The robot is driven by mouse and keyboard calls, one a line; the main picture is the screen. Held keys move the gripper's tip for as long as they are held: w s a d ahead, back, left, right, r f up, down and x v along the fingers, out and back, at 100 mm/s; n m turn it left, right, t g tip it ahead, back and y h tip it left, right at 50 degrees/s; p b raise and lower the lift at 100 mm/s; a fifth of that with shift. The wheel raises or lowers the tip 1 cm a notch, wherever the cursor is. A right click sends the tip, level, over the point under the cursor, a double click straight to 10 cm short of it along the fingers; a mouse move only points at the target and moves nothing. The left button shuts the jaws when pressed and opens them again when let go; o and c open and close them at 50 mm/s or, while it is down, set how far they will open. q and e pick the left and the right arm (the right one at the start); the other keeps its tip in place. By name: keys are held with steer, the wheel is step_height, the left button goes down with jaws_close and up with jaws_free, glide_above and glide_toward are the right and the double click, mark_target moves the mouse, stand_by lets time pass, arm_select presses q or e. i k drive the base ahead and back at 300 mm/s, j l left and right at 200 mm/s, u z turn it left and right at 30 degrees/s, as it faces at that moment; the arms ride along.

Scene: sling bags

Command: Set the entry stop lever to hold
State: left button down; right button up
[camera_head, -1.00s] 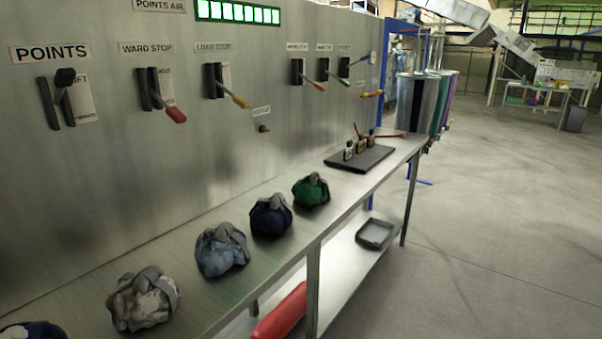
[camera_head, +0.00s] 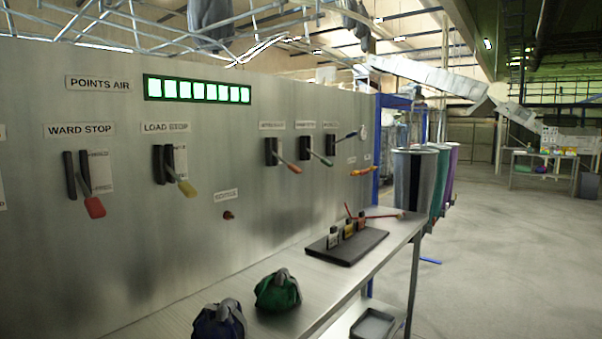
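A grey metal panel (camera_head: 120,260) carries a row of levers. The red-handled lever (camera_head: 95,207) is under the WARD STOP label and the yellow-handled lever (camera_head: 187,188) under LOAD STOP; both slant down. Farther right are an orange-handled lever (camera_head: 294,168) and a green-handled lever (camera_head: 327,161), both slanting down, and a blue-handled lever (camera_head: 351,134) slanting up. The labels above these three are too small to read, so I cannot tell which lever is entry stop. Neither of my grippers is in view.
A metal bench (camera_head: 330,280) runs along the panel's foot, with a green bag (camera_head: 278,291), a dark blue bag (camera_head: 219,320) and a dark tray (camera_head: 347,246) of small bottle-like items. Open floor (camera_head: 500,270) lies right. A lit green display (camera_head: 197,89) is above the levers.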

mark_target(329, 163)
steer(key=i+l, duration=0.15)
steer(key=l, duration=0.15)
steer(key=i+l, duration=0.15)
steer(key=l, duration=0.15)
steer(key=i+l+u, duration=0.1)
steer(key=l, duration=0.2)
steer(key=i+l+u, duration=0.15)
steer(key=l, duration=0.35)
steer(key=i+l+u, duration=0.1)
steer(key=i+l, duration=0.15)
steer(key=l, duration=0.25)
steer(key=i+l+u, duration=0.15)
steer(key=l, duration=0.4)
steer(key=i+l+u, duration=0.15)
steer(key=l, duration=0.4)
steer(key=i+l+u, duration=0.1)
steer(key=l, duration=0.45)
steer(key=i+l+u, duration=0.15)
steer(key=l, duration=0.45)
steer(key=i+l+u, duration=0.15)
steer(key=l, duration=0.45)
steer(key=k, duration=0.05)
